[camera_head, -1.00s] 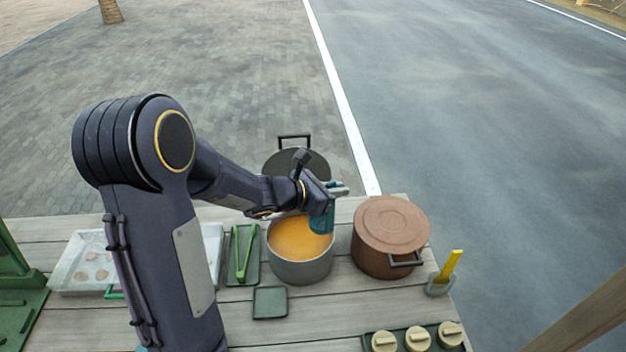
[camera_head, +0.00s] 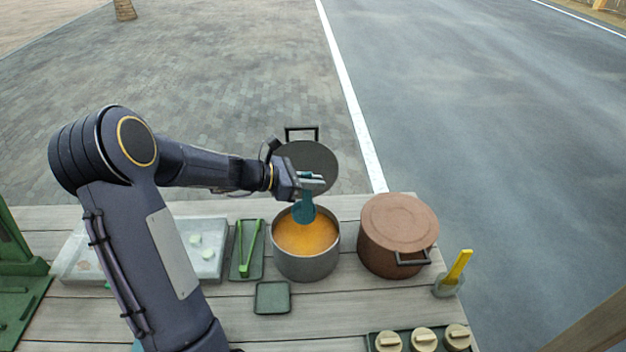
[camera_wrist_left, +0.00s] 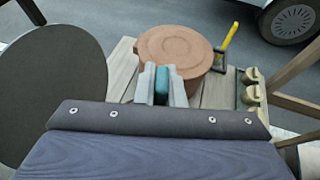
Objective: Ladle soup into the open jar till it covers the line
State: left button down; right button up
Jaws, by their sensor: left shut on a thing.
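My left gripper (camera_head: 312,182) is shut on the handle of a teal ladle (camera_head: 304,211). The wrist view shows the teal handle (camera_wrist_left: 162,86) between the two grey fingers. The ladle hangs over the back part of an open grey pot (camera_head: 307,268) of orange soup (camera_head: 306,237). I cannot tell whether the ladle touches the soup or holds any. Several jars with beige lids (camera_head: 423,340) stand in a green tray at the front right, cut by the frame edge. I make out no open jar or line. My right gripper is not in view.
A dark round lid (camera_head: 312,160) stands behind the pot. A brown lidded pot (camera_head: 398,235) is to its right, with a yellow-handled tool (camera_head: 457,268) beyond. Green tongs (camera_head: 248,248) on a tray and a pale tray (camera_head: 205,262) are left. A small green tray (camera_head: 272,298) lies in front.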

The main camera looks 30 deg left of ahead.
pick_arm(q)
notch_tip(320, 180, down, 9)
jog(key=b, duration=0.7)
dwell(1.0)
notch_tip(320, 180, up, 11)
jog(key=p, duration=0.9)
jog(key=shift+f, duration=0.15)
dwell(0.4)
